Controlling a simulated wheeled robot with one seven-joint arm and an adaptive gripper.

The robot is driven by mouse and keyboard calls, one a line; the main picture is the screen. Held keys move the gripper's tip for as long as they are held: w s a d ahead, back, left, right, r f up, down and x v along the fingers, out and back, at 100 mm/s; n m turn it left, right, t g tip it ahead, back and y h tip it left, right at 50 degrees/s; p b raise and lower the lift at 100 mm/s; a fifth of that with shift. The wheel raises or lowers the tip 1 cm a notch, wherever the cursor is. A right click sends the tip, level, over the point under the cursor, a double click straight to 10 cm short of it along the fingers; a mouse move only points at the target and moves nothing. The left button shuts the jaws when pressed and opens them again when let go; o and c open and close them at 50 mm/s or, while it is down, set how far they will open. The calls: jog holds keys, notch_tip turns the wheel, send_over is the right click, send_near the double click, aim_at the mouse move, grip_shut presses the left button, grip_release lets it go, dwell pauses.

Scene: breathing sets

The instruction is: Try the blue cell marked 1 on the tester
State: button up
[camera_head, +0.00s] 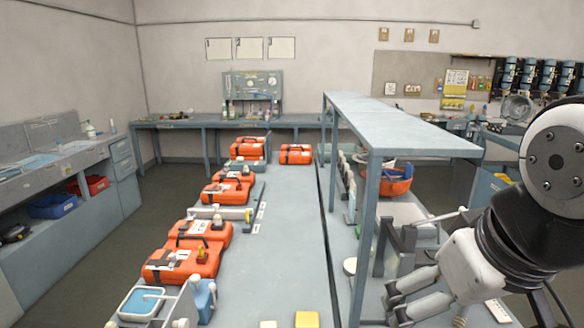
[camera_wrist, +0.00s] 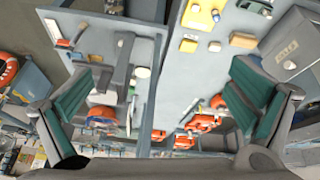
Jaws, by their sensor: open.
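I cannot make out a cell with a readable 1, or tell which thing is the tester. A blue upright piece (camera_head: 204,299) stands at the near left of the long bench (camera_head: 275,235), beside a white-rimmed blue tray (camera_head: 142,303); no mark on it is readable. My gripper (camera_wrist: 168,70) is open in the wrist view, its teal-padded fingers wide apart with nothing held between them. In the head view my gripper is at the right, by the shelf frame. A grey box with an unreadable label (camera_wrist: 290,45) shows at the right of the wrist view.
Several orange cases (camera_head: 182,262) line the bench's left side. A yellow block (camera_head: 307,319) lies at its near edge. The raised shelf (camera_head: 400,130) and its posts stand close to my arm. An orange bowl-like thing (camera_head: 396,182) sits under the shelf. The bench middle is clear.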

jog(key=shift+s+d+m+t, duration=0.2)
jog(key=shift+s+m, duration=0.25)
jog(key=shift+s, duration=0.15)
jog(key=shift+s+d+m+t, duration=0.1)
jog(key=shift+s+d+m, duration=0.1)
jog(key=shift+s+m, duration=0.3)
